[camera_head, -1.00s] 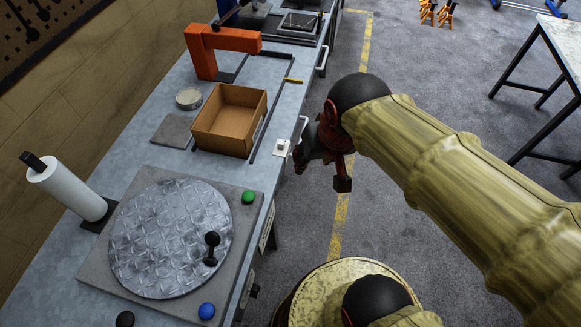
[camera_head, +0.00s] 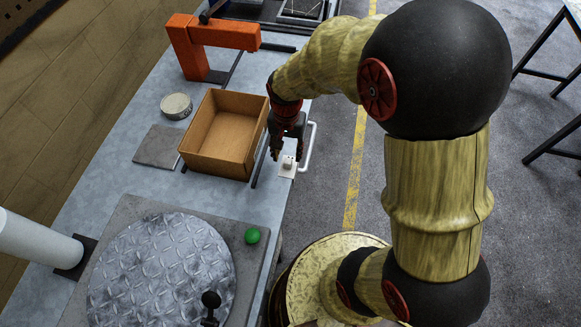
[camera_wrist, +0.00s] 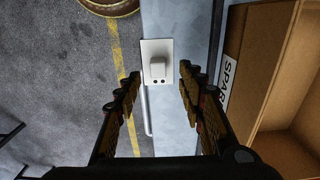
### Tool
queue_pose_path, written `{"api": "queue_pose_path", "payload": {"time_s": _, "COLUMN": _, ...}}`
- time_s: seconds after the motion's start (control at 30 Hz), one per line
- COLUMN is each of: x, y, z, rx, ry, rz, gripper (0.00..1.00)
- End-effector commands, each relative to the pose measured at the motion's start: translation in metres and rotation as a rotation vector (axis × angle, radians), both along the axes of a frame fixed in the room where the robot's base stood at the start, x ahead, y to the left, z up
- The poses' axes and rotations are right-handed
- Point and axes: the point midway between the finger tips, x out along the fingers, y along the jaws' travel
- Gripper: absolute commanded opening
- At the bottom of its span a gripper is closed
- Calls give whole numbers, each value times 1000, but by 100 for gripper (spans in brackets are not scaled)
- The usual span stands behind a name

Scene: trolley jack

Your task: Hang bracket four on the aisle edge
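A small white plate with a raised block (camera_head: 288,166) lies on the bench top at its aisle edge; I take it for the bracket, but no number is readable. In the wrist view the plate (camera_wrist: 156,62) shows two dark holes and lies just beyond the fingertips, in line with the gap. The aisle edge (camera_head: 283,205) of the bench runs along its right side. My gripper (camera_wrist: 157,82) is open, with nothing between its fingers. In the head view my gripper (camera_head: 274,152) hangs fingers down beside the plate, between it and the cardboard box.
The open cardboard box (camera_head: 225,135) stands close left of the gripper. A white bar handle (camera_head: 309,147) projects from the bench edge.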

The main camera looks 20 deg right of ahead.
Motion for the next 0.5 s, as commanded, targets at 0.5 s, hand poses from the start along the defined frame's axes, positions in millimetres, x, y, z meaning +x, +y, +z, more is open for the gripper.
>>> {"api": "queue_pose_path", "payload": {"time_s": 0.5, "x": -2, "y": -1, "z": -45, "rx": 0, "ry": 0, "rz": 1, "gripper": 39}}
